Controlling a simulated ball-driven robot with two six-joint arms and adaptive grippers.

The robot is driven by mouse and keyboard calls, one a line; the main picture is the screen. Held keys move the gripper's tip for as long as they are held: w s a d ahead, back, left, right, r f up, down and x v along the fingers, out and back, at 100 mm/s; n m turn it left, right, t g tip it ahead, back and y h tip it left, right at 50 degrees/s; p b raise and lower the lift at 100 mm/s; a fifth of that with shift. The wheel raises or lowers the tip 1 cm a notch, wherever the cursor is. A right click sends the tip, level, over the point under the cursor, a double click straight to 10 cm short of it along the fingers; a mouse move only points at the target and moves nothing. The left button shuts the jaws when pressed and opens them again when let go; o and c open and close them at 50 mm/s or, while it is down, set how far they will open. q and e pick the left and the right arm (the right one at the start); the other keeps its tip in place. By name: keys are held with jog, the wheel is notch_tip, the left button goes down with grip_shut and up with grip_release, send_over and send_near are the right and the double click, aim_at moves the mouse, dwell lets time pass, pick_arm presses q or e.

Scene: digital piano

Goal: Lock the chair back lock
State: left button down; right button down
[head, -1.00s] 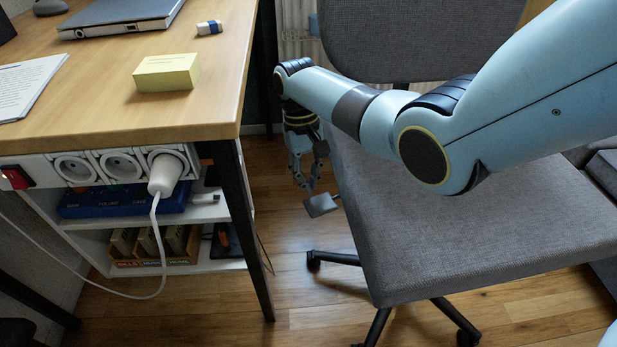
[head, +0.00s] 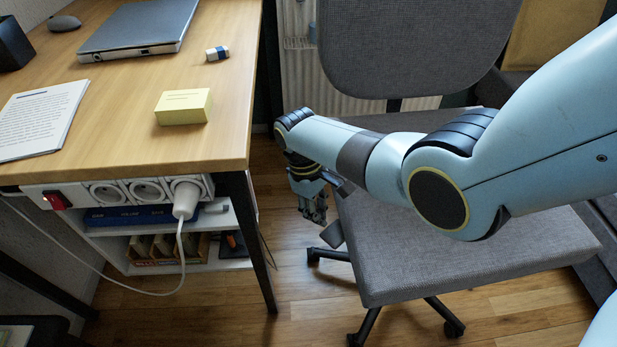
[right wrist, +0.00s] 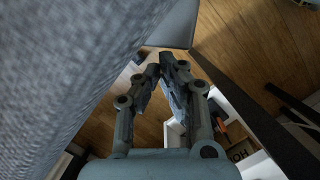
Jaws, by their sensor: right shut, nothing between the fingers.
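The grey office chair has its seat (head: 470,240) at the right and its backrest (head: 400,45) behind. A dark flat lever paddle (head: 332,235) sticks out at the seat's left side. A second dark piece (head: 341,187) shows above it, partly behind my arm; I cannot tell which of the two is the back lock. My right gripper (head: 318,220) is shut and empty, pointing down just left of the paddle. In the right wrist view its fingertips (right wrist: 166,58) are together, near a grey flat piece (right wrist: 175,28) that looks like the paddle. Contact cannot be told. My left gripper is not in view.
The desk (head: 130,155) stands left, with its black leg (head: 250,240) close to my gripper. A power strip (head: 115,192) with a plugged cable and a shelf (head: 225,262) are under it. Seat fabric (right wrist: 70,70) fills the left of the wrist view. Open floor (head: 295,300) lies between desk and chair.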

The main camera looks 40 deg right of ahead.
jog(key=shift+f, duration=0.1)
jog(key=v, duration=1.2)
dwell(0.4)
